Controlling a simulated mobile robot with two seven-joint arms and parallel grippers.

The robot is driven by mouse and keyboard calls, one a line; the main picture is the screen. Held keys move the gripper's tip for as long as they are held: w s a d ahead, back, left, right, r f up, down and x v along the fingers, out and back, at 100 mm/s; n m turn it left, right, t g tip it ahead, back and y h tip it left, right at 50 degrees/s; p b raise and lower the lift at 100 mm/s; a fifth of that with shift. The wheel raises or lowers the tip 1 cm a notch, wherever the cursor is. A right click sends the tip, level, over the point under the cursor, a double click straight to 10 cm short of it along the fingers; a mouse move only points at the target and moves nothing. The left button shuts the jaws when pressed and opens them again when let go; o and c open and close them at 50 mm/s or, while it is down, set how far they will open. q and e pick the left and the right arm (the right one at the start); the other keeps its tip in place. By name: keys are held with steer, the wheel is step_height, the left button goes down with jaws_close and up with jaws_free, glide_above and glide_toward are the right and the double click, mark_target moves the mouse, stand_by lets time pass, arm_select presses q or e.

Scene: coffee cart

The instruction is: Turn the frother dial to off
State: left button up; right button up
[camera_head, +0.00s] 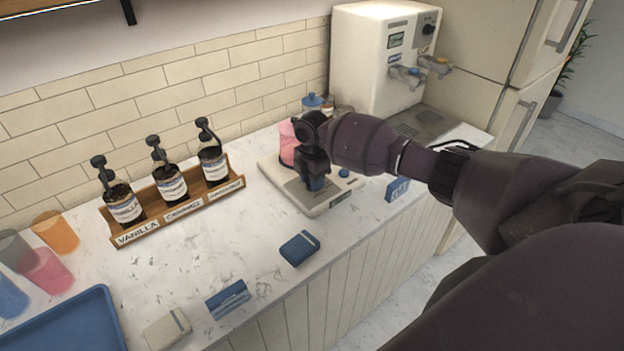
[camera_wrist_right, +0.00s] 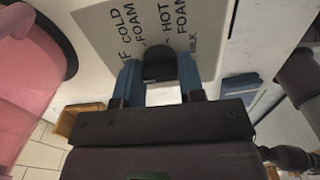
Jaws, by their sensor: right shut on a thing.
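The frother is a white base (camera_head: 322,205) on the counter with a pink cup (camera_head: 288,143) at its back; the pink cup also shows at the left of the right wrist view (camera_wrist_right: 25,75). My right gripper (camera_head: 316,183) reaches down over the base. In the right wrist view its blue fingers (camera_wrist_right: 159,72) are shut on the black dial (camera_wrist_right: 158,62). Printed labels (camera_wrist_right: 150,30) beside the dial read COLD FOAM, HOT FOAM and MILK, plus a partly hidden word ending in F. The dial's pointer direction cannot be made out. My left gripper is not in view.
A wooden rack (camera_head: 180,207) with syrup bottles stands left of the frother. A white drinks machine (camera_head: 385,60) stands behind right. Blue boxes (camera_head: 300,248) lie near the counter's front edge. Coloured cups (camera_head: 55,232) and a blue tray (camera_head: 70,325) are far left.

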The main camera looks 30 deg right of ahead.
steer(key=shift+n, duration=0.3)
steer(key=o, duration=0.9)
steer(key=shift+o, duration=0.2)
steer(key=shift+r, duration=0.1)
arm_select(q)
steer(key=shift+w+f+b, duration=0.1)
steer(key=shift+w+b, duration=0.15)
steer(key=shift+b, duration=0.25)
arm_select(e)
step_height(320, 180, up, 11)
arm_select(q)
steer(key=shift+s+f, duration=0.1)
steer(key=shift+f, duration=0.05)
arm_select(e)
steer(key=shift+f, duration=0.25)
